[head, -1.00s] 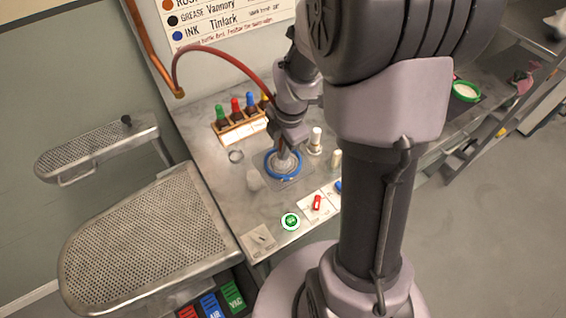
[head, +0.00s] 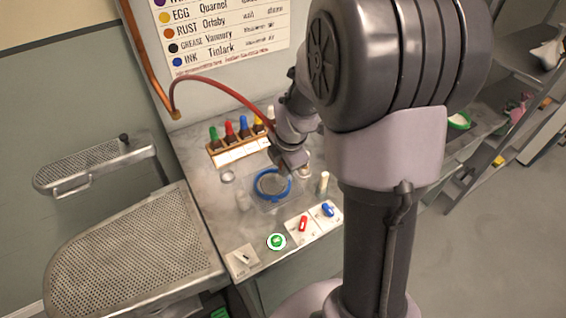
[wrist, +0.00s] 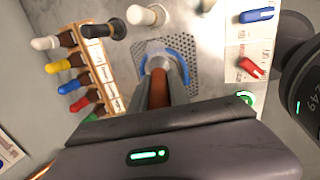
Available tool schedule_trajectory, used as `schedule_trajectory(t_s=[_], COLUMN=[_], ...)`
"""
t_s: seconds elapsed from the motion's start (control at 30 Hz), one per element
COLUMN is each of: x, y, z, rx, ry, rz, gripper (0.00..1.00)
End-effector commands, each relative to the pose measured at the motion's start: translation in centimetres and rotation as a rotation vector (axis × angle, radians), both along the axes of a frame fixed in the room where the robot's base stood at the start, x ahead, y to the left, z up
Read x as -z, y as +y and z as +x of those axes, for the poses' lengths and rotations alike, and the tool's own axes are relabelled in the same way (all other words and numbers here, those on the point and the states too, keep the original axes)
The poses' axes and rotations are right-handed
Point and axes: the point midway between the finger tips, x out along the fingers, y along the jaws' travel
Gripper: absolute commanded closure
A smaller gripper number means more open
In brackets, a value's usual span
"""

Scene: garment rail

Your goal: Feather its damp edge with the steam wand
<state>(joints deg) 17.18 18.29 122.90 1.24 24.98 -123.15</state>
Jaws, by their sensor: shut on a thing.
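A blue ring (head: 259,195) lies on a square perforated plate on the grey worktop, with a greyish inside. In the wrist view the blue ring (wrist: 183,62) shows behind the wand, on the plate. My gripper (head: 285,165) is over the ring's back right edge. In the wrist view my gripper (wrist: 162,106) is shut on the steam wand (wrist: 160,88), a copper-brown stem with a grey front end pointing at the ring. The wand hides the middle of the ring there. I cannot tell whether the tip touches anything, and no damp edge is distinguishable.
A red hose (head: 222,85) arches from a copper wall pipe (head: 143,58) to my arm. A wooden rack (head: 238,145) of coloured-cap bottles stands behind left. A green button (head: 276,241), red switch (head: 303,223) and blue switch (head: 327,209) line the front. Perforated boards (head: 140,250) stand left.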

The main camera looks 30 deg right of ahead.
Motion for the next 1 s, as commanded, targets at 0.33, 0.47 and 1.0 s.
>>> schedule_trajectory(t_s=[0.33, 0.47, 1.0], x=[0.1, 0.1, 0.0], y=[0.0, 0.0, 0.8], z=[0.0, 0.0, 2.0], rx=[0.0, 0.0, 0.0], ry=[-0.001, -0.001, 0.0], rz=[0.0, 0.0, 0.0], gripper=[1.0, 1.0, 1.0])
